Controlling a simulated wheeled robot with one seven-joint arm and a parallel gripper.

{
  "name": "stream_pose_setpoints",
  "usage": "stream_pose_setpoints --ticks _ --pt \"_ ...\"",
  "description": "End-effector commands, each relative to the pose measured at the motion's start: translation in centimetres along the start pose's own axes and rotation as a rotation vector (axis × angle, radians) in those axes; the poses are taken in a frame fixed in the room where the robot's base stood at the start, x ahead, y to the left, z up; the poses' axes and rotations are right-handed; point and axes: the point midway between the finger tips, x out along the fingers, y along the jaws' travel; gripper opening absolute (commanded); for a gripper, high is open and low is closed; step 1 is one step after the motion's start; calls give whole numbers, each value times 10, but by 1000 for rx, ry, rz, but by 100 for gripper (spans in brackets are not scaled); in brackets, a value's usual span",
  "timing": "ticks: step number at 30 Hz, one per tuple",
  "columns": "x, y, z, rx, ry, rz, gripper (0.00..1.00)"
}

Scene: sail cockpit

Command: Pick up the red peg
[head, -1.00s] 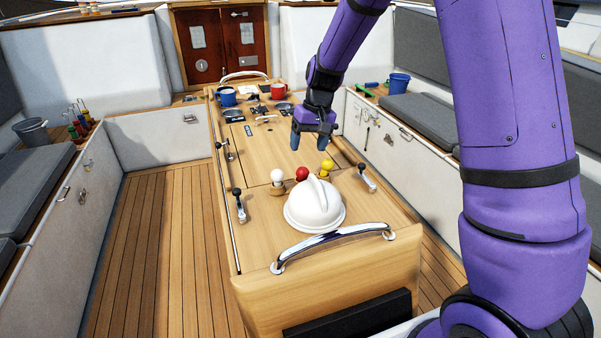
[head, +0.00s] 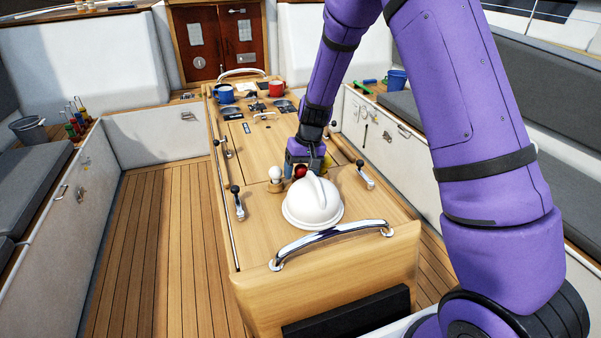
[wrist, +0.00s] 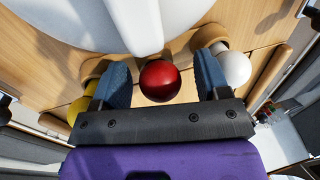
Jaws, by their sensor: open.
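The red peg (head: 300,171) has a round ball top and stands on the wooden table just behind the white dome. It also shows in the wrist view (wrist: 160,80). My gripper (head: 303,168) is low at the peg, and in the wrist view my gripper (wrist: 160,82) is open. Its two blue fingers are on either side of the red ball, with visible gaps. The peg's lower part is hidden. The white-topped peg (wrist: 233,68) is just outside one finger. The yellow-topped peg (wrist: 80,108) is just outside the other finger, partly hidden.
The white dome (head: 313,204) stands close in front of the pegs and fills the top of the wrist view. Black-knobbed winch handles (head: 237,202) line the table sides. A chrome rail (head: 333,240) is at the near edge. Blue (head: 224,94) and red (head: 277,89) mugs stand at the back.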

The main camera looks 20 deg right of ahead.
Motion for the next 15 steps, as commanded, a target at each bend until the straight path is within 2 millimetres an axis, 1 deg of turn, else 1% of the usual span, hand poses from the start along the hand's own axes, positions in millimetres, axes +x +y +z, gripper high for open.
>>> stream_pose_setpoints --ticks 4,5,6,8,9,11,15 --pt "0 0 0 0 0 0 69" --pt "0 0 0 0 0 0 62" --pt "0 0 0 0 0 0 53" --pt "0 0 0 0 0 0 39" --pt "-1 0 0 0 0 0 30" --pt "-1 0 0 0 0 0 16" --pt "-1 0 0 0 0 0 16"
